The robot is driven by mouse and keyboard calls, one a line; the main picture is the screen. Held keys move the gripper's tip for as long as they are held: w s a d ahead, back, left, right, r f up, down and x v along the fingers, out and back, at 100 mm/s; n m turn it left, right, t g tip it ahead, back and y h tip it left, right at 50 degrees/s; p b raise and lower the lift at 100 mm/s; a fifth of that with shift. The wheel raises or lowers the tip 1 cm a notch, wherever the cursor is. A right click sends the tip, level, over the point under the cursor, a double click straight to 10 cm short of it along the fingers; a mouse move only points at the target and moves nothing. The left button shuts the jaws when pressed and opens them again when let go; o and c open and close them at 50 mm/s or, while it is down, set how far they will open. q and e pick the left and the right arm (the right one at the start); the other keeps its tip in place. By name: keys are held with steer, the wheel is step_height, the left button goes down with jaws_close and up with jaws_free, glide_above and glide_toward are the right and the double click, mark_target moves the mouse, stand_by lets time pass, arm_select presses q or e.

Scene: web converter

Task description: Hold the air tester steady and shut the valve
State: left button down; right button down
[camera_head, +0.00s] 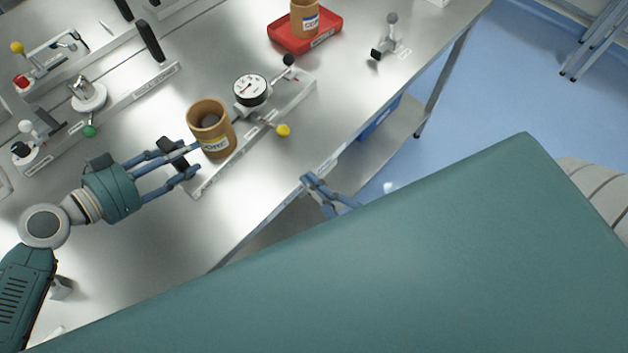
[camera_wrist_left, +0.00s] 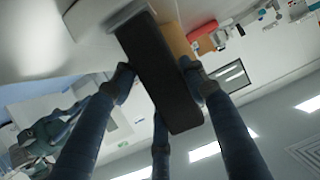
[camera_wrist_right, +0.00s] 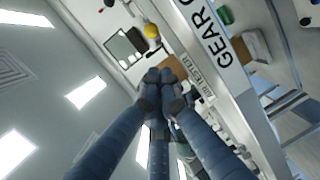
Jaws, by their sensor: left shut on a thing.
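The air tester is a narrow metal base plate (camera_head: 307,83) on the bench. It carries a white round gauge (camera_head: 251,90), a brown cylinder (camera_head: 211,121) marked CORE, a rod with a black ball, and a yellow knob (camera_head: 283,130) at its front side. The yellow knob also shows in the right wrist view (camera_wrist_right: 152,31). My left gripper (camera_head: 183,157) is shut on the black handle (camera_wrist_left: 160,70) at the plate's near left end. My right gripper (camera_head: 312,181) is by the bench's front edge, apart from the yellow knob. Its fingertips (camera_wrist_right: 165,82) are together and look empty.
A second plate with a silver fixture (camera_head: 88,95) and green knob lies to the left, behind my left gripper. A red tray (camera_head: 328,33) holds another brown cylinder (camera_head: 304,17). A small lever fixture (camera_head: 387,42) stands at the right. Bare bench lies between the plates.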

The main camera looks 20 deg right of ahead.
steer(key=shift+s, duration=0.25)
steer(key=w+d+f+n, duration=0.1)
steer(key=w+d+n, duration=0.1)
steer(key=n, duration=0.7)
steer(key=w+d+n, duration=0.2)
steer(key=d+n, duration=0.1)
steer(key=n, duration=0.7)
steer(key=w+d+f+n, duration=0.1)
steer(key=w+d+n, duration=0.1)
steer(key=n, duration=0.8)
steer(key=shift+w+d+f+t, duration=0.3)
steer(key=shift+w+f, duration=0.05)
steer(key=shift+w, duration=0.2)
steer(key=n, duration=0.2)
steer(key=w+d+n, duration=0.1)
steer(key=n, duration=0.1)
steer(key=d+n, duration=0.1)
steer(key=n, duration=0.1)
steer(key=shift+w+f, duration=0.1)
steer(key=shift+w, duration=0.2)
steer(key=shift+w, duration=0.1)
